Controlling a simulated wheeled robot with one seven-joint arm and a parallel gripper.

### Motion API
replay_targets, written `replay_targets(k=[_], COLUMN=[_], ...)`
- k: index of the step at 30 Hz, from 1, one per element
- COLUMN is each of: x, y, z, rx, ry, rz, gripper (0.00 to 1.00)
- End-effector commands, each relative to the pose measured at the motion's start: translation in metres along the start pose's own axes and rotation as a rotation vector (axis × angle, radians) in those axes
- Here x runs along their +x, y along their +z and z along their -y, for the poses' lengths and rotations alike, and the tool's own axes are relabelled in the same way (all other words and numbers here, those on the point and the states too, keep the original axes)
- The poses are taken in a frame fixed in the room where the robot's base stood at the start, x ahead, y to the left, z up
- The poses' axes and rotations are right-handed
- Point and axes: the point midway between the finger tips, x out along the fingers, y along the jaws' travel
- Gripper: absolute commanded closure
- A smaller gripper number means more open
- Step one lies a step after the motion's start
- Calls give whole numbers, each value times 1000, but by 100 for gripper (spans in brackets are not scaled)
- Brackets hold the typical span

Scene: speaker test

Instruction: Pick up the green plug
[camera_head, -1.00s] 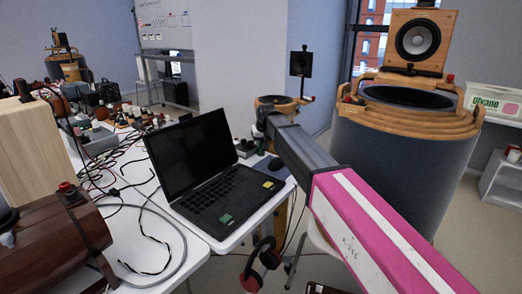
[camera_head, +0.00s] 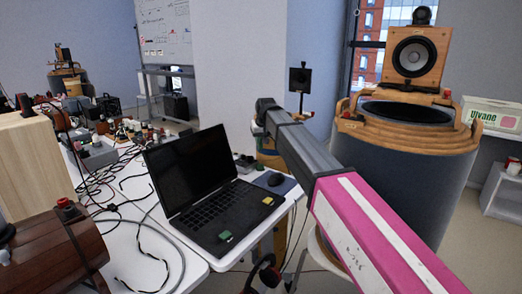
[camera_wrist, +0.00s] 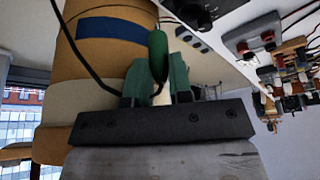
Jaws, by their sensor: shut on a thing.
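The green plug (camera_wrist: 157,52) is a dark green, rounded, elongated piece in the wrist view, with a pale part below it. It stands between the two teal fingers of my gripper (camera_wrist: 158,82), which are shut on it. A dark cable runs close by on the left. In the head view, my pink and grey arm reaches in from the lower right. My gripper and the plug cannot be made out there.
An open black laptop (camera_head: 190,170) sits on the white table (camera_head: 150,265), with a green block (camera_head: 225,236) and a yellow block (camera_head: 267,201) on it. Cables clutter the table's left side. A large dark drum (camera_head: 400,180) with a speaker (camera_head: 415,55) above stands right.

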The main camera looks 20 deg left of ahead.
Motion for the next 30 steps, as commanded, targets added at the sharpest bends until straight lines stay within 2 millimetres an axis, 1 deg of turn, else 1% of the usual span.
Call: replay_targets(k=[1,11,24,30], x=[-9,-63,-145,-168], y=[-5,-28,-62,-70], z=[0,0,0,0], rx=[0,0,0,0], ry=[0,0,0,0], rz=[-2,-2,-2,-1], gripper=[100,100,100,100])
